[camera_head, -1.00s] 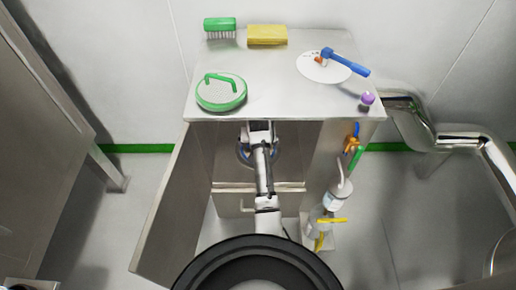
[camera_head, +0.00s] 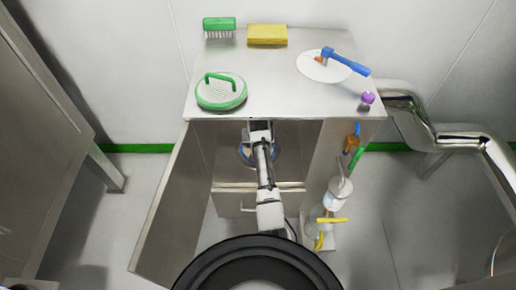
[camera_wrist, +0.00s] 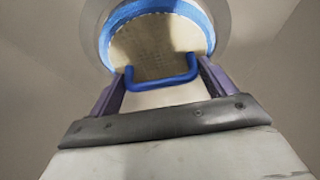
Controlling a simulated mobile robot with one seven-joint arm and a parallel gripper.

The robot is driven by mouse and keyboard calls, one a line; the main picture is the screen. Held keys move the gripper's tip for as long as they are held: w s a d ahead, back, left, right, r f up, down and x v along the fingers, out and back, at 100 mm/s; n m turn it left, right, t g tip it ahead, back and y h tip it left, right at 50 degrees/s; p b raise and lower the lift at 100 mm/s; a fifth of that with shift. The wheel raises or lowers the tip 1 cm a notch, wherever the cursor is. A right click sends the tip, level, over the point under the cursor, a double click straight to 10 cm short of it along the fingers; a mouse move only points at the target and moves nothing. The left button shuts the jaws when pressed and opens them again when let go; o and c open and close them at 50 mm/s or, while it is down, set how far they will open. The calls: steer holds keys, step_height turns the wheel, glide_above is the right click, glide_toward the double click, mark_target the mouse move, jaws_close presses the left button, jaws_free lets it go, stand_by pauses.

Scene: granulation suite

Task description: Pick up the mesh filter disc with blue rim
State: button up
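The mesh filter disc with blue rim (camera_wrist: 150,45) fills the top of the wrist view, with a tan mesh face and a blue bar handle (camera_wrist: 163,86) on it. In the head view a piece of its blue rim (camera_head: 244,154) shows inside the open cabinet, mostly hidden by my arm. My gripper (camera_wrist: 161,68) has its two purple fingers apart, one on each side of the handle. I cannot tell whether they touch it. The disc's top edge is cut off by the frame.
The steel cabinet (camera_head: 285,95) has an open door (camera_head: 172,205) at left. On top are a green-rimmed disc (camera_head: 221,97), green brush (camera_head: 219,26), yellow sponge (camera_head: 267,35), white disc (camera_head: 312,70) with blue-handled tool (camera_head: 345,62), and purple knob (camera_head: 367,97). A bottle (camera_head: 338,193) hangs at right.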

steer(key=c, duration=0.4)
steer(key=shift+c, duration=0.2)
